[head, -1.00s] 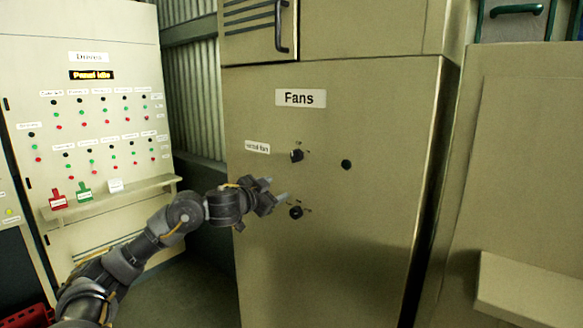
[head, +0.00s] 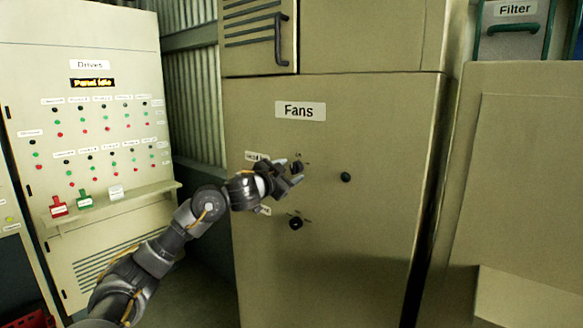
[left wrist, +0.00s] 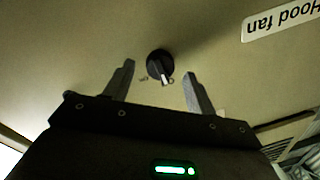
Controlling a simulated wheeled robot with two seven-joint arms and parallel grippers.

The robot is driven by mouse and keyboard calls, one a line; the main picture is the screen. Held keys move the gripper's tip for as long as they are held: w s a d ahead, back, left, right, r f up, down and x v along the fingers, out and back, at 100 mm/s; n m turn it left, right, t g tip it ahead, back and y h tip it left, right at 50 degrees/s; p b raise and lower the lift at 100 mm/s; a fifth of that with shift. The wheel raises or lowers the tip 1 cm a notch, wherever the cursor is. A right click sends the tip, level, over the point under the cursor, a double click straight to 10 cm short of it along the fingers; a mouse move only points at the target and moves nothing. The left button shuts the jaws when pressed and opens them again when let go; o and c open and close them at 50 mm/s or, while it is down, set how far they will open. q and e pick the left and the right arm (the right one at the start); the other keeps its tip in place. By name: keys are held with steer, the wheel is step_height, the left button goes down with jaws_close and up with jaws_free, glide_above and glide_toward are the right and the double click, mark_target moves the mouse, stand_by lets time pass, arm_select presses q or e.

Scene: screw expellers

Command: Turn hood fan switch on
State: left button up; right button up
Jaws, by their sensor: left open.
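The hood fan switch is a round black knob (head: 297,167) on the beige Fans cabinet, the upper of two knobs under the "Fans" sign. In the left wrist view the knob (left wrist: 155,62) has a light-tipped pointer and sits between the fingertips as seen, with a gap on each side. The "Hood fan" label (left wrist: 283,19) appears upside down there. My left gripper (head: 290,171) is open and empty in front of this knob, partly covering its label in the head view. It also shows in the left wrist view (left wrist: 158,69). I cannot tell its exact distance from the panel.
A second black knob (head: 295,223) sits below, with a partly hidden label. A small dark round part (head: 346,177) is to the right. The Drives panel (head: 90,40), with buttons and a shelf, stands at left. A cabinet with a ledge is at right.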

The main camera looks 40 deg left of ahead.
arm_select(q)
steer(key=shift+w+a, duration=0.1)
steer(key=shift+w, duration=0.7)
steer(key=shift+c, duration=0.3)
steer(key=c, duration=0.9)
